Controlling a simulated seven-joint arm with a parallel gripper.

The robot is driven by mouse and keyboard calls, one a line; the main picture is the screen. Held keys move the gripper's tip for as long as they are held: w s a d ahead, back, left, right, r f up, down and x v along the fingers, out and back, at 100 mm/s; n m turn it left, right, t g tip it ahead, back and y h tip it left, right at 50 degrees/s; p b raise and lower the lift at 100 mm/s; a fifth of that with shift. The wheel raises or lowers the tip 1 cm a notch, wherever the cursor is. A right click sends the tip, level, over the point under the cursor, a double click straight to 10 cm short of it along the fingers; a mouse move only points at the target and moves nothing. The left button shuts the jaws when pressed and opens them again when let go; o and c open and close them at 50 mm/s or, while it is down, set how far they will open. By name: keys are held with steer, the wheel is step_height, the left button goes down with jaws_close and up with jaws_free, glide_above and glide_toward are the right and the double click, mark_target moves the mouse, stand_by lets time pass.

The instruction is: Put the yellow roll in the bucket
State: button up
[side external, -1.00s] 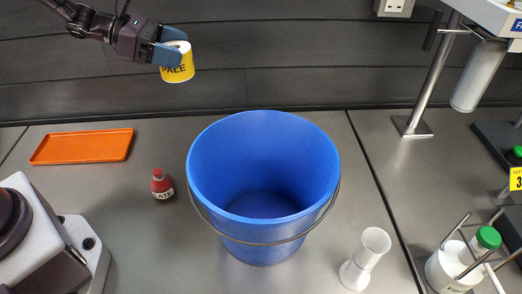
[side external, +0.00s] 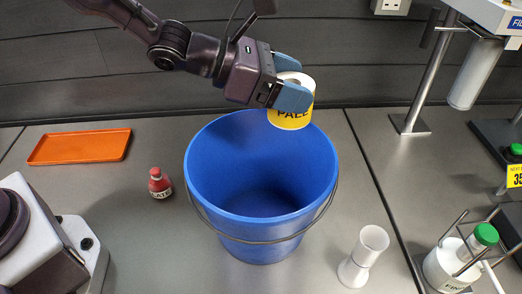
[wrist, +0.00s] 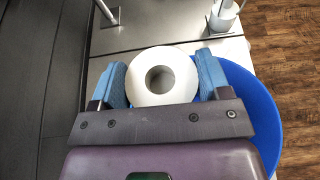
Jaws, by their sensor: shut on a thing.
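The yellow roll (side external: 291,119) has a white top with a hole and dark lettering on its side. My gripper (side external: 293,92) is shut on it, with its blue fingers on either side. In the side view the roll appears in front of the far rim of the blue bucket (side external: 262,249), toward the right. In the wrist view the roll's white end (wrist: 160,76) sits between the two fingers, and part of the bucket (wrist: 262,110) shows to the right and below. The bucket stands upright on the bench, and the visible part of its inside looks empty.
An orange tray (side external: 80,147) and a small red bottle (side external: 160,184) are left of the bucket. A metal stand (side external: 412,110) and a white bottle with a green cap (side external: 452,268) are farther right.

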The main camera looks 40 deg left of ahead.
steer(key=d+f, duration=0.1)
steer(key=f, duration=0.2)
steer(key=s+d+f, duration=0.1)
steer(key=f, duration=0.2)
steer(key=s+d+f, duration=0.1)
steer(key=d+f, duration=0.1)
steer(key=f, duration=0.1)
steer(key=shift+f, duration=2.15)
steer(key=shift+f, duration=0.35)
steer(key=o, duration=0.7)
steer(key=shift+a, duration=0.1)
